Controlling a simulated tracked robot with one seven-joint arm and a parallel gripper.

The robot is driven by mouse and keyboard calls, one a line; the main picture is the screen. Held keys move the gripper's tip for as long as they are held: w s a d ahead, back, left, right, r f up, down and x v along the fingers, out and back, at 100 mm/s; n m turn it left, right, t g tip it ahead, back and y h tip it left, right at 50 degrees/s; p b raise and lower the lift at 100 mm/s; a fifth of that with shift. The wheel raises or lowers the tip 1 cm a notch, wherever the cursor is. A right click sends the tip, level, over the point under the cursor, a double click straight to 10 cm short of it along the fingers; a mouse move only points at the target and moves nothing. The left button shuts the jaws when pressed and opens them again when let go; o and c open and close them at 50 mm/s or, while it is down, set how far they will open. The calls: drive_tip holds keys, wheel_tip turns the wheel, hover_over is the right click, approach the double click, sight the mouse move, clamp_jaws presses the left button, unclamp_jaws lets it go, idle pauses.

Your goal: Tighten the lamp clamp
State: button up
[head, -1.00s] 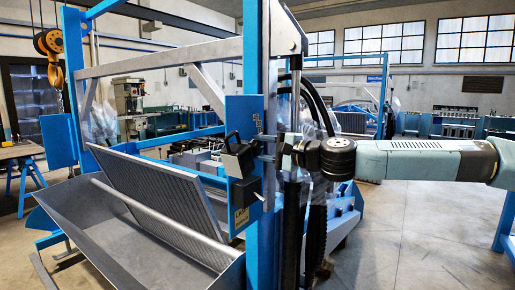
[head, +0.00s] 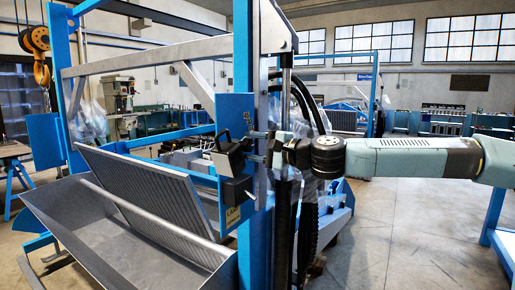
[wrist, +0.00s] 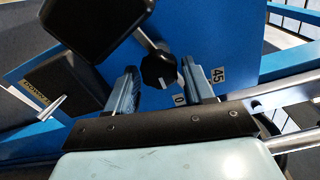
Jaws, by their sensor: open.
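A black lobed clamp knob (wrist: 158,68) with a white pointer mark sits on a blue plate (wrist: 215,40). Labels reading 0 (wrist: 180,99) and 45 (wrist: 218,75) are beside it. A metal rod runs from the knob to a black lamp housing (wrist: 95,25). In the head view the lamp (head: 230,156) is on the blue plate (head: 235,115) of the upright post. My gripper (wrist: 162,80) is open, its fingers either side of the knob; contact cannot be told. My gripper (head: 274,150) also shows in the head view, where the knob cannot be made out.
A second black box (wrist: 65,85) with a yellow label is close left of my gripper. The blue post (head: 243,60) and black hoses (head: 303,100) stand beside my arm. A grey trough (head: 120,235) with a sieve panel is at left.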

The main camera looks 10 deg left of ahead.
drive_tip(key=v, duration=1.3)
drive_tip(key=shift+d, duration=0.35)
drive_tip(key=s+d+r+n+t+h, duration=0.1)
drive_tip(key=s+d+r+n+h, duration=0.15)
drive_tip(key=s+d, duration=0.4)
drive_tip(key=s+d+r+n+t+h, duration=0.1)
drive_tip(key=s+d+r+n+h, duration=0.15)
drive_tip(key=s+d, duration=0.4)
drive_tip(key=s+d+f+g+h, duration=0.1)
drive_tip(key=s+d+f+h, duration=0.3)
drive_tip(key=f, duration=0.3)
drive_tip(key=s+d+f+n+g+h, duration=0.1)
drive_tip(key=s+d+f+g+h, duration=0.1)
drive_tip(key=s+d+f+h, duration=0.2)
drive_tip(key=shift+d+f+n+h, duration=0.3)
drive_tip(key=shift+d+f+h, duration=1.45)
drive_tip(key=shift+f, duration=0.4)
